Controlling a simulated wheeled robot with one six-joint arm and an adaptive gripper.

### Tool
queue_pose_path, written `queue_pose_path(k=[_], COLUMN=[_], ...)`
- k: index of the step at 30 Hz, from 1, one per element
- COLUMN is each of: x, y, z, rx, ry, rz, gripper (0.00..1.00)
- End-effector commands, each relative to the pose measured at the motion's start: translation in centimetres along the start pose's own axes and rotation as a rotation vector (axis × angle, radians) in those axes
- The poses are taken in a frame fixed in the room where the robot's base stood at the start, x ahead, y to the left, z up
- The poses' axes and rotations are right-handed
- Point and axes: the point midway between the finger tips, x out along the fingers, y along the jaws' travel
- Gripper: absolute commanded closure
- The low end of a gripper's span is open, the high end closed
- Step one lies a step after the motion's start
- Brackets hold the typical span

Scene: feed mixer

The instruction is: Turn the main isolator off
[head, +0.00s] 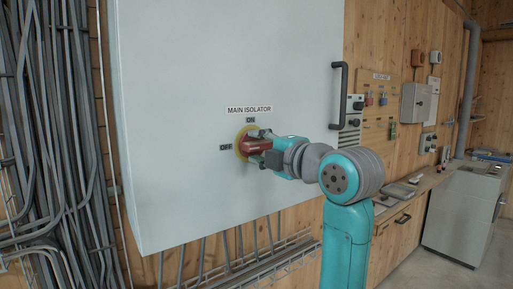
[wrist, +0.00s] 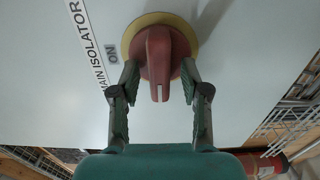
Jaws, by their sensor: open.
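The main isolator has a red handle (wrist: 157,58) on a round yellow plate (wrist: 129,45), mounted on a pale grey cabinet. It also shows in the head view, with the red handle (head: 258,146) lying roughly level. The ON label (head: 250,119) is above it and the OFF label (head: 226,147) is to its left. In the wrist view the handle's pale mark points down the picture, not at the ON label (wrist: 113,54) on the left. My gripper (wrist: 160,78) is open, its fingers on either side of the handle with visible gaps. The OFF label is not visible in the wrist view.
The grey cabinet door (head: 190,80) has a black handle (head: 339,95) at its right edge. Cables (head: 60,150) run down the left. A bench (head: 435,180) and small wall boxes stand to the right. Conduits and a wire tray (head: 250,268) lie below the cabinet.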

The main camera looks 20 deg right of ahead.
Motion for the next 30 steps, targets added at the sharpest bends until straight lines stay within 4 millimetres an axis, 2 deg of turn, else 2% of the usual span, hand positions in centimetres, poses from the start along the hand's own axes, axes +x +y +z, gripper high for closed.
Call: queue_pose_path(k=[9, 15, 21, 30], x=[-6.0, -9.2, -10.8, -11.0], y=[0.0, 0.0, -0.1, -0.1], z=[0.1, 0.1, 0.1, 0.0], rx=[-0.001, -0.001, 0.000, 0.000], ry=[-0.003, -0.003, -0.001, 0.000], rz=[0.001, 0.001, -0.001, -0.001], gripper=[0.54, 0.54, 0.54, 0.54])
